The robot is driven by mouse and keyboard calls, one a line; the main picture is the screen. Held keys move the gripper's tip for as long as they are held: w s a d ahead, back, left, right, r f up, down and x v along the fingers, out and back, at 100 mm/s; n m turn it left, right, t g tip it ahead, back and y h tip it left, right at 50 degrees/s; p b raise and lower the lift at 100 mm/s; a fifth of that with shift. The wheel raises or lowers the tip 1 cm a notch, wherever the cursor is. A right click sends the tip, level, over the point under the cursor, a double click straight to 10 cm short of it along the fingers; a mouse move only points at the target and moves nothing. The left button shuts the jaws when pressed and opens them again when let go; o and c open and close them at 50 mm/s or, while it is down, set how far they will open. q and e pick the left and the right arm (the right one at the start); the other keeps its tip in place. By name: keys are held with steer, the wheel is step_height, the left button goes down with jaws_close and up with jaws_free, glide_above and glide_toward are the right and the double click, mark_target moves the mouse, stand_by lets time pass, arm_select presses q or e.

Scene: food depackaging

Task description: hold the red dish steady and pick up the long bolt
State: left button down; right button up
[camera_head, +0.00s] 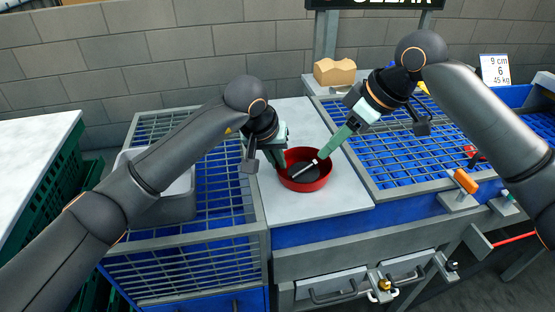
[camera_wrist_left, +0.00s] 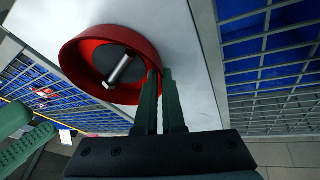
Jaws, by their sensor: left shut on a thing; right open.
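The red dish (camera_head: 303,186) stands on the grey worktop, and it also shows in the left wrist view (camera_wrist_left: 75,62). The long silver bolt (camera_head: 304,170) lies inside on the dish's dark floor, slanted, and is clear in the left wrist view (camera_wrist_left: 118,70). My left gripper (camera_head: 280,162) is shut on the dish's wall at its left side; its green fingers (camera_wrist_left: 160,80) show at the rim. My right gripper (camera_head: 323,154) is open, its fingers pointing down to the dish's right side near the bolt's upper end. Contact there cannot be told.
Blue-lined wire-mesh bins flank the worktop (camera_head: 328,205) on both sides. A grey container (camera_head: 180,205) sits in the left bin. A tan block (camera_head: 334,72) stands behind my right gripper. Orange-handled clamp (camera_head: 465,181) is at the right edge. Worktop before the dish is clear.

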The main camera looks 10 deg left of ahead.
mark_target(304, 168)
steer(key=shift+o, duration=0.4)
stand_by(0.6)
steer(key=shift+o, duration=0.7)
steer(key=shift+a, duration=0.1)
steer(key=shift+o, duration=0.7)
steer(key=shift+s+a+r+h, duration=0.25)
steer(key=shift+h, duration=0.05)
steer(key=o, duration=0.4)
steer(key=r+m, duration=0.1)
steer(key=s+a+r+m+h, duration=0.1)
steer(key=shift+s+a+m+t+h, duration=0.1)
steer(key=shift+a+m+t+h, duration=0.2)
steer(key=shift+t, duration=0.1)
steer(key=shift+o, duration=0.2)
steer(key=shift+m, duration=0.5)
steer(key=x, duration=1.1)
steer(key=shift+w+d+f, duration=0.1)
steer(key=shift+w+f, duration=0.05)
steer(key=shift+w, duration=0.15)
